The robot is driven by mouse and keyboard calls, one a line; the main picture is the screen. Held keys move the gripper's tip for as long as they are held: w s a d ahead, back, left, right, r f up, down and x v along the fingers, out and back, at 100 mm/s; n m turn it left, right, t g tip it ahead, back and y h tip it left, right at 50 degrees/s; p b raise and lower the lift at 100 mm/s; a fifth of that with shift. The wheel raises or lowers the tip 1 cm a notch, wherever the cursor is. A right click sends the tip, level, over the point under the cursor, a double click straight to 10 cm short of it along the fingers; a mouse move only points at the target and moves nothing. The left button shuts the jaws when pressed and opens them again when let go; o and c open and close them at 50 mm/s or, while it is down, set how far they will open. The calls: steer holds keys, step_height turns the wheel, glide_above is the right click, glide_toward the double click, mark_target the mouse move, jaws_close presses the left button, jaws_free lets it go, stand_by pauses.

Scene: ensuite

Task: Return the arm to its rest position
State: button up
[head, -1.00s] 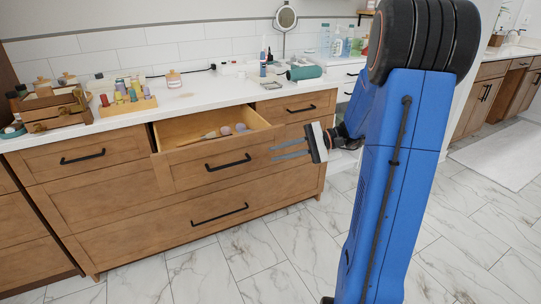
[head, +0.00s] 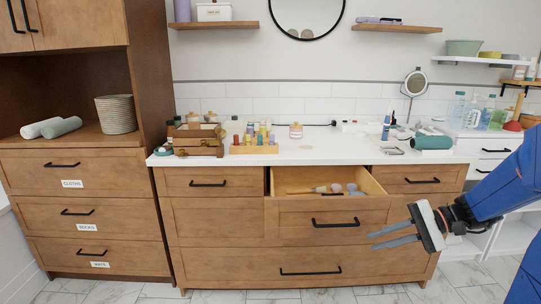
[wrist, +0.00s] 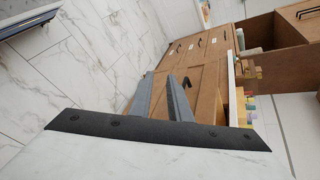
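My blue arm comes in from the right edge of the head view. My gripper (head: 373,241) is in front of the vanity's right half, its two grey fingers pointing left and apart with nothing between them. In the wrist view the fingers (wrist: 163,92) also stand apart, with drawer fronts and floor beyond. The top middle drawer (head: 333,203) of the wooden vanity is pulled open, with a brush and a few small items inside. The gripper appears clear of the drawer front, though the exact distance is hard to tell.
A tall cabinet (head: 80,215) with labelled drawers stands left. Marble floor (wrist: 80,75) in front is bare.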

steer(key=s+a+f+n+t+h, duration=0.1)
steer(key=s+n+h, duration=0.7)
steer(key=s, duration=1.2)
steer(key=shift+a+t+h, duration=0.65)
steer(key=shift+t+h, duration=0.15)
steer(key=shift+h, duration=1.5)
steer(key=shift+s, duration=0.1)
